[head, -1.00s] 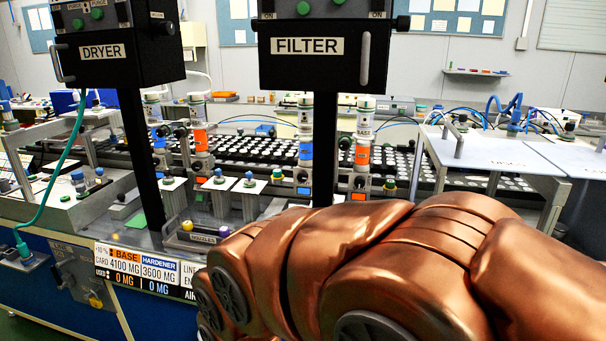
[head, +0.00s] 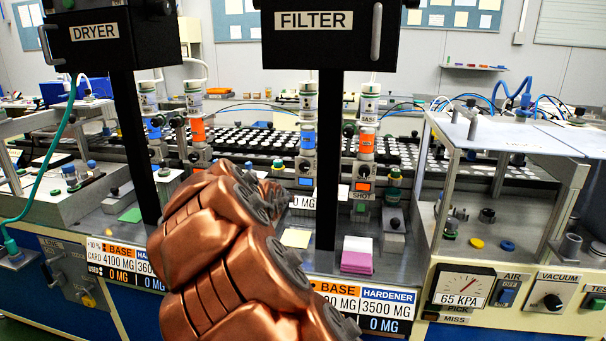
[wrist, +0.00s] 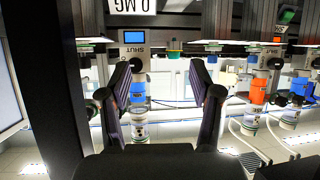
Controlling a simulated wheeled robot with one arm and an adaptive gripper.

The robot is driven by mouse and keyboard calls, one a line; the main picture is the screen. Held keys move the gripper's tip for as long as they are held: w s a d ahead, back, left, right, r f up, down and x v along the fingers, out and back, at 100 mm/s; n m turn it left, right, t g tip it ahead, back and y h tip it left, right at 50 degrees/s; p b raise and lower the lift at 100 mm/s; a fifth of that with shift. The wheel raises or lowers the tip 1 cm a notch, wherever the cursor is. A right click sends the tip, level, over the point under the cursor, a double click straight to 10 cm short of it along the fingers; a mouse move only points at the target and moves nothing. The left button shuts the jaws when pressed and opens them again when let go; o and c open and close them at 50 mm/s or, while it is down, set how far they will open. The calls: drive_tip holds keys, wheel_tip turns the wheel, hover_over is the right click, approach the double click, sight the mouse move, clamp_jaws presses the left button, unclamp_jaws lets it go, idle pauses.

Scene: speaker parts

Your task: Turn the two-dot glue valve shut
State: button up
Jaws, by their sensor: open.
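My gripper (wrist: 161,82) is open and empty in the wrist view, its two dark fingers spread to either side of a blue-banded glue cartridge (wrist: 136,92) that stands farther off. A grey valve block (wrist: 134,52) marked SHUT adjoins that cartridge. An orange-banded cartridge (wrist: 259,92) is to the right, clear of the fingers. In the head view, a blue cartridge (head: 307,137) and an orange cartridge (head: 367,143) stand behind the filter post. Another blue one (head: 152,131) and orange one (head: 197,130) are at left. I cannot make out dots on any valve. My arm hides the gripper there.
The filter box (head: 328,42) and dryer box (head: 112,35) hang on black posts in front of the cartridges. Pink blocks (head: 357,261) sit on the bench. A framed enclosure (head: 500,185) stands at right. My arm covers the centre front.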

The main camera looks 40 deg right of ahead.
sight(304, 167)
drive_tip(key=shift+w+d+r+m+t+h+p, duration=0.25)
drive_tip(key=shift+w+d+h, duration=0.95)
drive_tip(key=shift+d, duration=1.85)
drive_tip(key=shift+w+d+m+t+h, duration=0.5)
drive_tip(key=shift+w+d, duration=1.25)
drive_tip(key=shift+d, duration=1.35)
drive_tip(key=shift+w+d+r+m+t+h+p, duration=0.2)
drive_tip(key=shift+w+d+h, duration=1.05)
drive_tip(key=shift+d, duration=1.8)
drive_tip(key=shift+w+f+y, duration=0.1)
drive_tip(key=shift+w+y, duration=0.1)
drive_tip(key=shift+y, duration=0.05)
drive_tip(key=c, duration=1.1)
